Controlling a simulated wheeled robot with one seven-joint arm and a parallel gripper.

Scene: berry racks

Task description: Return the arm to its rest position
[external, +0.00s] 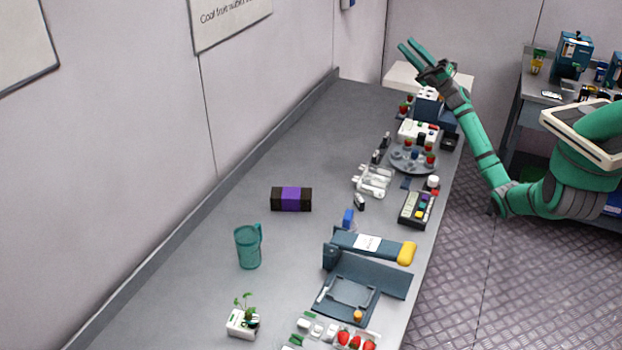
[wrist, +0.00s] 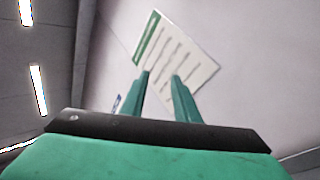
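My green arm (external: 482,145) reaches up and to the left from my body at the right of the external view. My gripper (external: 407,46) is raised above the far end of the long grey bench, with its two fingers apart and nothing between them. In the wrist view the gripper (wrist: 162,85) also shows two separate green fingers with a gap. Behind them are a pale wall and a white sheet with a green band (wrist: 172,55).
The grey bench (external: 180,270) carries a dark box with a purple band (external: 291,198), a teal mug (external: 249,247), a blue-grey device (external: 362,287) and a round berry rack (external: 413,160). A side table with a blue machine (external: 571,55) stands at the right. Floor (external: 480,290) is clear beside the bench.

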